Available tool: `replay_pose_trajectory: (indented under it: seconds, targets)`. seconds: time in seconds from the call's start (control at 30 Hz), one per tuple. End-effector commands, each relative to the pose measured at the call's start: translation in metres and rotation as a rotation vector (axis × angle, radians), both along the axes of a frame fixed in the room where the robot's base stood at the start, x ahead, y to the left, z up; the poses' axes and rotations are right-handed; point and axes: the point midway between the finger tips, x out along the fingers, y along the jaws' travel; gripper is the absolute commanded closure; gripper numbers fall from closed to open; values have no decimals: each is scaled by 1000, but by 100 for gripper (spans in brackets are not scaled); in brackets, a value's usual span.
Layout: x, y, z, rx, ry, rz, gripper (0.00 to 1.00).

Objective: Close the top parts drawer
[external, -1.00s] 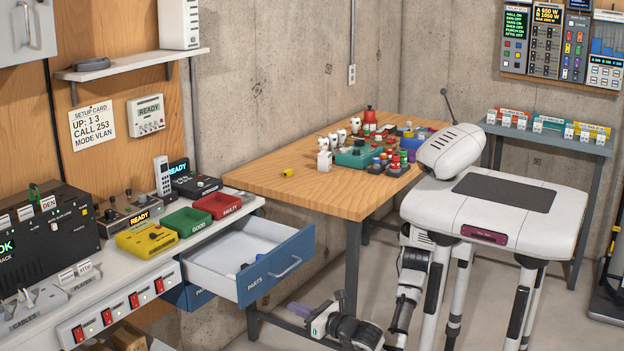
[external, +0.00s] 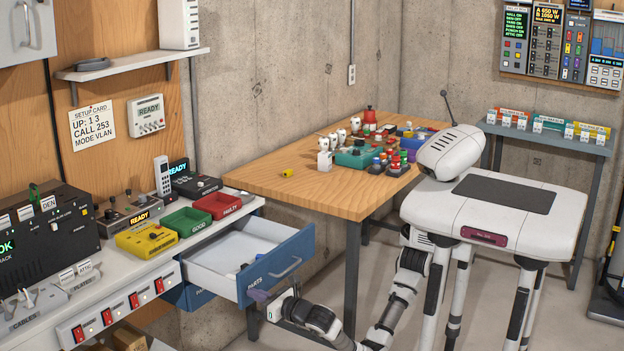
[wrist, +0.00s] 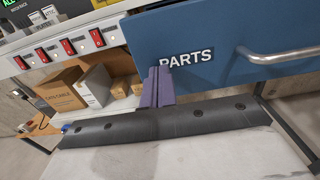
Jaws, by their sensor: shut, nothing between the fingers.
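The top parts drawer (external: 283,263) is pulled well out from under the white bench; its front is blue with a PARTS label and a metal handle. Small dark items lie inside. The blue front also fills the upper part of the wrist view (wrist: 215,25), with its handle (wrist: 280,54) at the right. My gripper (external: 259,295) is shut and empty, low at the left part of the drawer front.
A second blue drawer (external: 197,297) sits below, apparently closed. The bench (external: 95,290) carries red switches on its front edge, with cardboard boxes (wrist: 63,93) beneath. The wooden table (external: 262,178) stands behind the drawer, its leg (external: 352,270) close to my arm.

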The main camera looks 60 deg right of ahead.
Motion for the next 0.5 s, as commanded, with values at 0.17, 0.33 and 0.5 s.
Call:
replay_pose_trajectory:
  seconds: [0.17,0.33,0.5]
  targets:
    - [1,0,0,0,0,0,100]
    - [1,0,0,0,0,0,100]
    - [8,0,0,0,0,-1,100]
